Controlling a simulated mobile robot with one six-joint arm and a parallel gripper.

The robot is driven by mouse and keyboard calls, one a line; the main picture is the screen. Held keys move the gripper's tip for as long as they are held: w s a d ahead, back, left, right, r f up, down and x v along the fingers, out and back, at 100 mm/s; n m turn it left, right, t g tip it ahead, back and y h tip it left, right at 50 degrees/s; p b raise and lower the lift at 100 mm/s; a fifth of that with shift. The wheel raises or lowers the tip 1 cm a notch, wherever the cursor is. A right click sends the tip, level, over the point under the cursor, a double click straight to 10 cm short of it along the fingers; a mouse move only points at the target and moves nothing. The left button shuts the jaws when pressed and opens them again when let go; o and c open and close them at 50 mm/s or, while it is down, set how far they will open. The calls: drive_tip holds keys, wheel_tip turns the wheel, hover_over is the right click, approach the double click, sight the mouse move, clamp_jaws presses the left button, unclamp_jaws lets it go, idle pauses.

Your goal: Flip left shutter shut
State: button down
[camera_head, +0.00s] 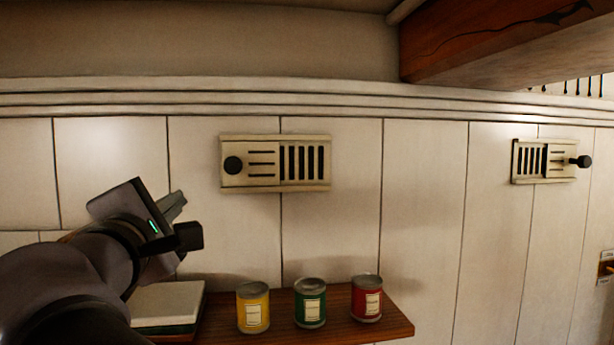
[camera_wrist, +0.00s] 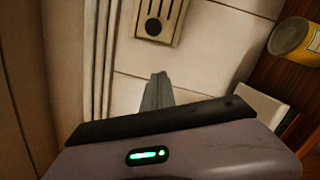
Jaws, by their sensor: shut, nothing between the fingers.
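The left shutter (camera_head: 265,183) is a cream vent on the white panelled wall. Its round black knob (camera_head: 233,165) is at its left end, and dark open slots show on its right half. Part of the shutter (camera_wrist: 172,38) and its knob (camera_wrist: 153,27) also show at the top of the wrist view. My gripper (camera_head: 179,199) is shut and empty, below and left of the shutter, apart from the knob. Its closed fingertips also show in the wrist view (camera_wrist: 159,78), pointing toward the wall and shutter.
A second vent (camera_head: 532,180) with a knob is far right. Below, a wooden shelf (camera_head: 390,327) holds a yellow can (camera_head: 253,308), a green can (camera_head: 310,303), a red can (camera_head: 366,298) and books (camera_head: 168,303). A wooden beam (camera_head: 500,40) crosses above right. Wall around the left shutter is clear.

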drive_tip(key=w+a+r+p, duration=0.15)
drive_tip(key=w+p, duration=0.35)
drive_tip(key=w, duration=0.5)
drive_tip(key=w+d+b, duration=0.1)
drive_tip(key=d+b, duration=0.1)
drive_tip(key=d, duration=0.5)
drive_tip(key=w+d+r+b, duration=0.1)
drive_tip(key=w+d+b, duration=0.1)
drive_tip(key=d, duration=0.5)
drive_tip(key=shift+w+d+r+b, duration=0.15)
drive_tip(key=shift+w+r+b, duration=0.15)
drive_tip(key=shift+b, duration=0.5)
drive_tip(key=shift+f, duration=0.15)
